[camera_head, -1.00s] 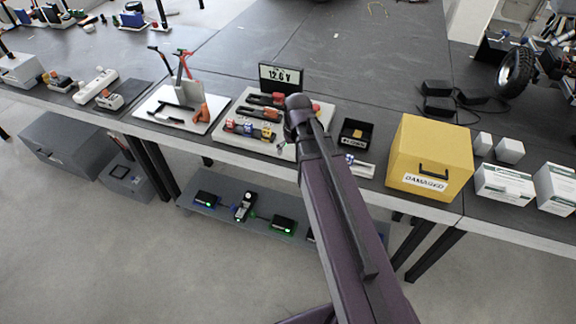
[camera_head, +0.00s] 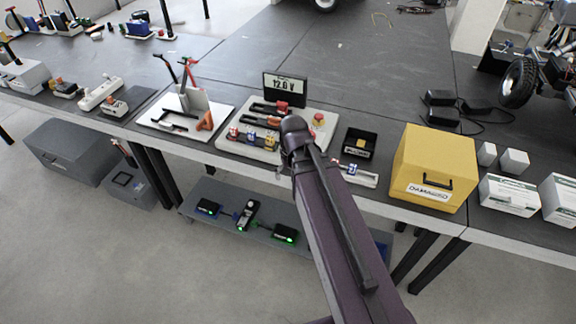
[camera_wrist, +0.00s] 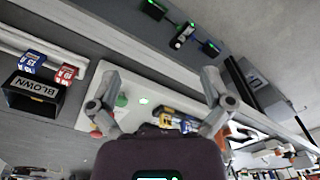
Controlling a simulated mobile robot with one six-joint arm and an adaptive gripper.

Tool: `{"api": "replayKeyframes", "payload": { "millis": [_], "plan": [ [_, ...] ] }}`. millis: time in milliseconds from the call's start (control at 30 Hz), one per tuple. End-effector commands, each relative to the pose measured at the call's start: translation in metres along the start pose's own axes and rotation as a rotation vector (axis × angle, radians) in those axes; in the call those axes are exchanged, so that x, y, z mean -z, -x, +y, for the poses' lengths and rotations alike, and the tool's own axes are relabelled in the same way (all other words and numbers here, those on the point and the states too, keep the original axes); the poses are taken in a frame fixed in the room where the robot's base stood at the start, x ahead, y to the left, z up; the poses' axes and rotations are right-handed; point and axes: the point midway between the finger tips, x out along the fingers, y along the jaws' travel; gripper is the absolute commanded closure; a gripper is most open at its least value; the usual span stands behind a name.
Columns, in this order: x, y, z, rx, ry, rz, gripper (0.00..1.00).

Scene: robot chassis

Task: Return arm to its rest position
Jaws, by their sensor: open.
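My gripper (camera_wrist: 162,92) is open and empty in the wrist view, its two grey fingers spread wide. In the head view my arm reaches up from the bottom, and its dark end covers most of the gripper. The gripper is over the front edge of a white board (camera_head: 228,143) on the bench. The board carries several coloured fuses (camera_head: 252,138), a red button (camera_head: 319,118) and a voltage display (camera_head: 285,88) that seems to read 12.0 V. The wrist view shows the board (camera_wrist: 140,84) beyond and between the fingers.
Right of the arm are a black bin (camera_head: 359,142), labelled BLOWN in the wrist view (camera_wrist: 35,88), a pale fuse strip (camera_head: 362,178) and a yellow DAMAGED box (camera_head: 433,165). A tool board (camera_head: 215,105) lies left. A lower shelf (camera_head: 235,222) holds small devices. The front floor is clear.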

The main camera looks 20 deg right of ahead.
Motion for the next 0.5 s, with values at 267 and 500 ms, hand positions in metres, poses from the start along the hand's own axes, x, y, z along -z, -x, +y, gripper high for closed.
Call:
{"api": "replayKeyframes", "payload": {
  "millis": [267, 500],
  "plan": [
    [-0.030, 0.001, -0.013, -0.018, -0.018, -0.038, 0.00],
    [-0.028, 0.001, -0.013, -0.018, -0.019, -0.038, 0.00]
  ]
}}
